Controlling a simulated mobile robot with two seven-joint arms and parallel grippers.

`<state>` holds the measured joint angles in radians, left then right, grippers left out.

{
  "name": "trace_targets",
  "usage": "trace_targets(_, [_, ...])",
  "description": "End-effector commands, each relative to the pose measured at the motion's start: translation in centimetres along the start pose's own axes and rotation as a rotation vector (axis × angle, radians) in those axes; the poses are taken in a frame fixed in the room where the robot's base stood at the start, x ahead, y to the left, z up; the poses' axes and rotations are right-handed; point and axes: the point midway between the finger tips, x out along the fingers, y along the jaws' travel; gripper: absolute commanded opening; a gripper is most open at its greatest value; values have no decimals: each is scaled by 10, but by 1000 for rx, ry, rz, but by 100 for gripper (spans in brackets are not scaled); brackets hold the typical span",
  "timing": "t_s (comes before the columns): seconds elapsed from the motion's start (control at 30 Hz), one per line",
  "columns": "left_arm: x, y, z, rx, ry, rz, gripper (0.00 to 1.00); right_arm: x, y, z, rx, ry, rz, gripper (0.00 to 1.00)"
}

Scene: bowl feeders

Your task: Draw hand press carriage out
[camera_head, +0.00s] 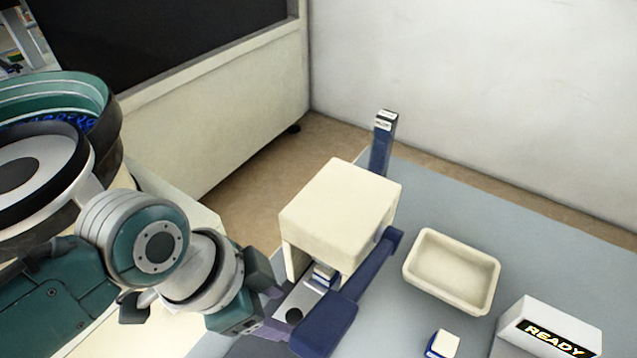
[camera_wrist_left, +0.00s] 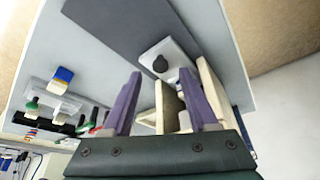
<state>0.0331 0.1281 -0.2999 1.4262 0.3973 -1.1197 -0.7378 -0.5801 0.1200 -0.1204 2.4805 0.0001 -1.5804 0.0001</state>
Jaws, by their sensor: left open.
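The hand press (camera_head: 338,215) is a cream housing on the grey-blue table, with a dark blue lever (camera_head: 345,310) along its right side. Its carriage (camera_head: 310,298), a pale plate with a black knob (camera_head: 293,316), sticks out at the front. A small blue and white part (camera_head: 325,274) sits on it under the housing. My left gripper (camera_head: 272,318) is open beside the carriage's front. In the left wrist view the purple fingers (camera_wrist_left: 160,85) are apart, and the carriage knob (camera_wrist_left: 160,62) shows beyond and between their tips. Contact cannot be told. My right gripper is not seen.
A cream tray (camera_head: 452,270) lies right of the press. A white READY box (camera_head: 548,325) and a blue and white part (camera_head: 443,344) are at the lower right. A dark blue post (camera_head: 382,145) stands behind the press. A bowl feeder (camera_head: 60,150) is at left.

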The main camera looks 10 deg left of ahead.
Motion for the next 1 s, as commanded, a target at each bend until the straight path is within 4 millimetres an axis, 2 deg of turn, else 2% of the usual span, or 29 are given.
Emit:
trace_targets(0.03, [11, 0, 0, -2, 1, 0, 59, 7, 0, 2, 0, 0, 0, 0])
trace_targets(0.2, [24, -1, 0, 0, 0, -1, 59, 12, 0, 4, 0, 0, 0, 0])
trace_targets(0.5, [25, 0, 0, 0, 0, -2, 59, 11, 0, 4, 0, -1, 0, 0])
trace_targets(1.0, [25, 0, 0, -1, 0, -2, 3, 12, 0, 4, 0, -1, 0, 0])
